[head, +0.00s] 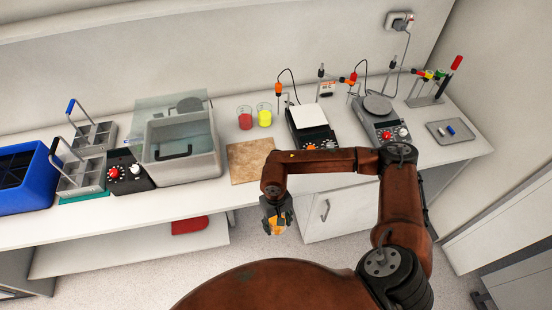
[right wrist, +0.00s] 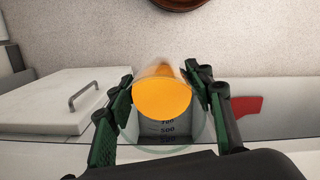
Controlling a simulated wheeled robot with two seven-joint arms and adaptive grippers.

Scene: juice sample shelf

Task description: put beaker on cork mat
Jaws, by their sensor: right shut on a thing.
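A glass beaker with orange liquid (right wrist: 162,98) is between the fingers of my right gripper (right wrist: 165,105), which is shut on it. Dark graduation marks show on its wall in the right wrist view. In the head view the right gripper (head: 277,216) hangs in front of the counter's front edge, and the beaker's orange liquid (head: 275,224) shows partly behind the fingers. The square brown cork mat (head: 246,162) lies on the counter, up and to the left of the gripper; its visible surface is bare. My left gripper is not in the head view.
Beakers with red (head: 245,119) and yellow (head: 264,116) liquid stand just behind the mat. A water bath (head: 185,152) with a clear lid stands left of it. A stirrer with a white plate (head: 308,117) stands to the right. A red object (head: 190,225) is on the lower shelf.

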